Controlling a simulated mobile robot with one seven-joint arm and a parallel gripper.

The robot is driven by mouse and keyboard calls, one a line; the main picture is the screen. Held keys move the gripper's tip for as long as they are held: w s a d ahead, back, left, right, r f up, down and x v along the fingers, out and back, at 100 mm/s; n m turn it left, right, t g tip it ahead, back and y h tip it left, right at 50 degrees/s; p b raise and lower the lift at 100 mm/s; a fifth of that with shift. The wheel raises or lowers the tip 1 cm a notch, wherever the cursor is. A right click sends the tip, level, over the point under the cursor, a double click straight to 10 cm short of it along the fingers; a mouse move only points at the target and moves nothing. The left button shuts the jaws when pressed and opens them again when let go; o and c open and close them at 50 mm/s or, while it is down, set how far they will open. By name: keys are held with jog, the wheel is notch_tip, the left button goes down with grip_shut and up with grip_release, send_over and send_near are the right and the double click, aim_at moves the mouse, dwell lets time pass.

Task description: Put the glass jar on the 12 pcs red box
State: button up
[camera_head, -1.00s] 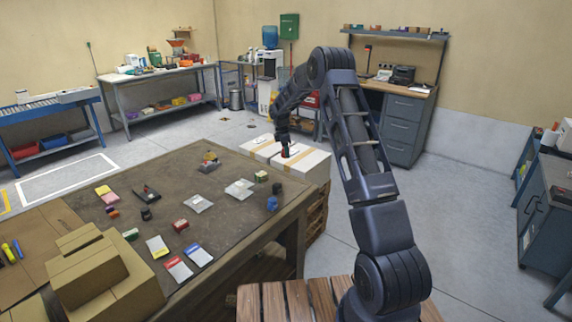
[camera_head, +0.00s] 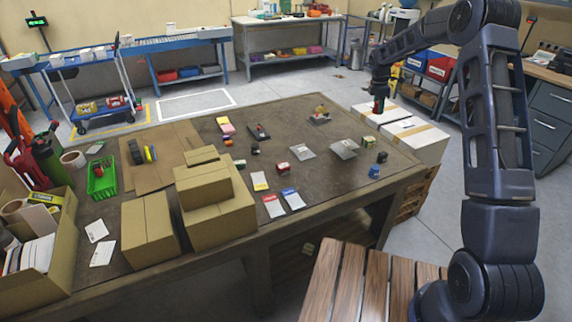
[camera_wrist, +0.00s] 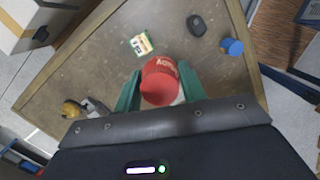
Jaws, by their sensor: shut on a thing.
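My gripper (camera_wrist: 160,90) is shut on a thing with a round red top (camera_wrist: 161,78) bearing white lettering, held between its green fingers. It appears to be the glass jar; its body is mostly hidden beneath the top. In the head view my gripper (camera_head: 378,96) is small and far off, above the table's far right edge near the white cartons, with a bit of red at its tip. A small red box (camera_head: 283,169) with a pale label lies mid-table, well left of and nearer than the gripper. Its print is too small to read.
The brown table (camera_head: 330,150) also holds a green-yellow box (camera_wrist: 140,44), a black item (camera_wrist: 196,25), a blue item (camera_wrist: 232,47) and flat packets. Stacked cardboard boxes (camera_head: 215,205) stand at the near left. White cartons (camera_head: 418,135) adjoin the far right edge.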

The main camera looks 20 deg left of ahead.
jog(key=s+a+r+n, duration=0.1)
jog(key=s+a+n, duration=0.2)
jog(key=s+a, duration=0.5)
jog(key=s+a+r+n, duration=0.1)
jog(key=s+a+n, duration=0.3)
jog(key=a, duration=0.8)
jog(key=n+t+y, duration=0.1)
jog(key=n, duration=0.5)
send_over(284, 164)
jog(key=f, duration=1.8)
jog(key=shift+s+a+f, duration=0.1)
jog(key=shift+s+f, duration=0.2)
jog(key=shift+f, duration=0.05)
jog(key=shift+f, duration=0.1)
jog(key=o, duration=1.1)
jog(key=shift+c, duration=0.2)
notch_tip(284, 164, up, 12)
jog(key=s, duration=0.1)
jog(key=shift+s, duration=0.35)
